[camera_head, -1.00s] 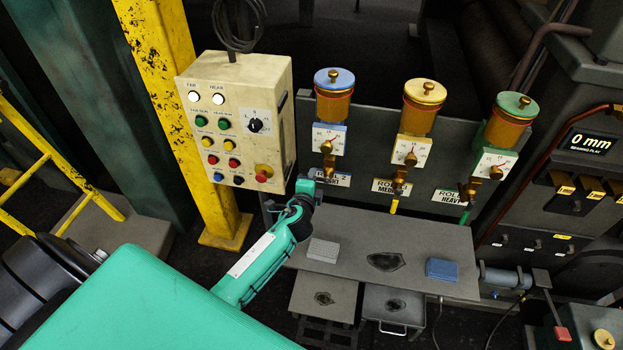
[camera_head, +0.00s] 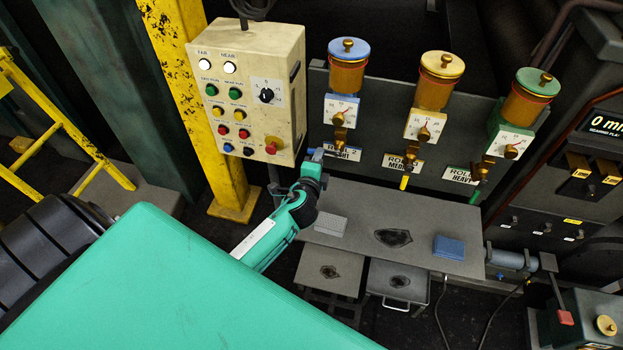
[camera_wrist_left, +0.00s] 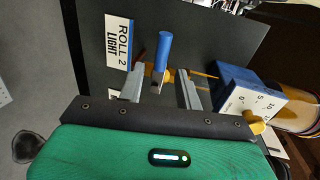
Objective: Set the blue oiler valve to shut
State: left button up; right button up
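The blue-lidded oiler (camera_head: 347,62) hangs leftmost of three on the grey panel, above a white dial (camera_head: 341,108), a brass valve (camera_head: 340,134) and a "ROLL 2 LIGHT" label. In the left wrist view its blue valve handle (camera_wrist_left: 163,54) sticks out from the brass stem next to the label (camera_wrist_left: 118,42). My left gripper (camera_wrist_left: 161,76) is open, one finger on each side of the handle, with gaps visible. In the head view the left gripper (camera_head: 314,160) is at the label's left edge, partly hidden by its wrist. My right gripper is not in view.
Yellow-lidded (camera_head: 440,76) and green-lidded (camera_head: 528,98) oilers hang to the right. A cream button box (camera_head: 245,95) stands close left of my left gripper. A grey shelf (camera_head: 360,208) below carries a grey block and a blue block (camera_head: 449,247).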

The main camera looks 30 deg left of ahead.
pick_arm(q)
jog(key=b+v, duration=0.1)
jog(key=v, duration=0.8)
jog(key=s+d+f+n+g+h, duration=0.15)
jog(key=s+f, duration=0.25)
jog(key=f, duration=0.7)
jog(key=s+f+n+g+h, duration=0.1)
jog(key=s+f+g, duration=0.25)
jog(key=f, duration=0.85)
jog(key=s+f+n+g+h, duration=0.15)
jog(key=s+f, duration=0.25)
jog(key=f, duration=0.7)
jog(key=s+f+n+g, duration=0.2)
jog(key=s+f, duration=0.4)
jog(key=s, duration=0.5)
jog(key=s+f+n+g, duration=0.3)
jog(key=s+f, duration=0.4)
jog(key=s, duration=0.4)
jog(key=s+f+n+g, duration=0.2)
jog(key=s+f+n, duration=0.1)
jog(key=s+f, duration=0.4)
jog(key=s, duration=0.3)
jog(key=shift+s+d+g, duration=0.35)
jog(key=shift+s+d, duration=0.05)
